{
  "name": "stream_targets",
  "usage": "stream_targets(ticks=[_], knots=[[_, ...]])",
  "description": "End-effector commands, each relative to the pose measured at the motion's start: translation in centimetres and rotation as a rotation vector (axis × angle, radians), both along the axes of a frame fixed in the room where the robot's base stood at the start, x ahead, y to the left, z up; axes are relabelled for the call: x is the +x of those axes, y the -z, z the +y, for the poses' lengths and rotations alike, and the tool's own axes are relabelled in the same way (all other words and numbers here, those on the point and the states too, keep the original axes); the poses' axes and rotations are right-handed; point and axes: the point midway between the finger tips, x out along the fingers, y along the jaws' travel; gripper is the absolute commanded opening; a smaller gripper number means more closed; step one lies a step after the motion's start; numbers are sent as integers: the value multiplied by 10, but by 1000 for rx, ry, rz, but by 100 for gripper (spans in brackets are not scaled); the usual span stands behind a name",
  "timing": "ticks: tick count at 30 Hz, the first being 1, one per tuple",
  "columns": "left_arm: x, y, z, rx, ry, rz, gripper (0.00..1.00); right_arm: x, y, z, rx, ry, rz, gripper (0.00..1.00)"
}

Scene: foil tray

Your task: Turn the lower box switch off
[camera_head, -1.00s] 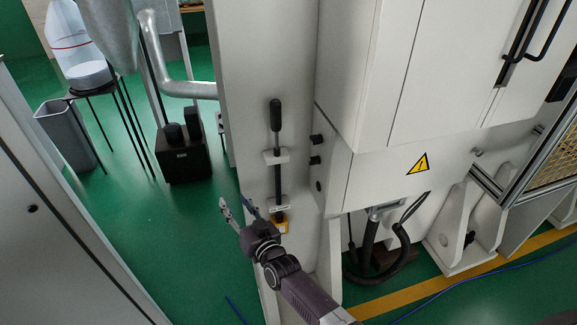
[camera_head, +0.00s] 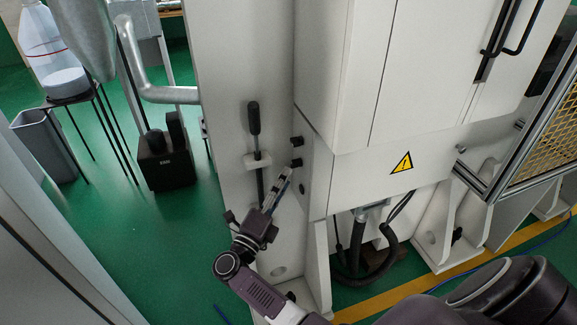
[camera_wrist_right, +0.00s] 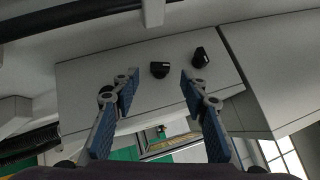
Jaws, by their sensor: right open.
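Two black knob switches sit one above the other on the side of the white box. The upper switch (camera_head: 297,141) and the lower switch (camera_head: 296,162) show in the head view. In the wrist view the lower switch (camera_wrist_right: 160,69) lies between the lines of my fingers, just beyond their tips, and the upper switch (camera_wrist_right: 201,57) lies to its right. My right gripper (camera_head: 284,176) is open and empty, its fingers pointing up at the box side just below the lower switch. Contact with the switch does not show. My left gripper is not in view.
A black-handled lever (camera_head: 254,120) stands on the white panel left of the switches, close to the gripper. The white cabinet (camera_head: 350,95) overhangs at the right. A black hose (camera_head: 385,245) hangs below. Green floor is open at the left.

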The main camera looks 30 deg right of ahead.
Motion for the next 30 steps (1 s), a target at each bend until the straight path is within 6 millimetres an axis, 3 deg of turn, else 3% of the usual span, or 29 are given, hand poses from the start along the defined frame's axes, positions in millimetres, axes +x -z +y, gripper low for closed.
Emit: stream_targets(ticks=[9,20,30], knots=[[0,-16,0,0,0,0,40,23,-13,-39,-4,-2,1,41],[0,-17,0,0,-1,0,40,27,-13,-45,-2,-3,2,41],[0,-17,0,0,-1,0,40,27,-13,-45,-2,-3,2,5]])
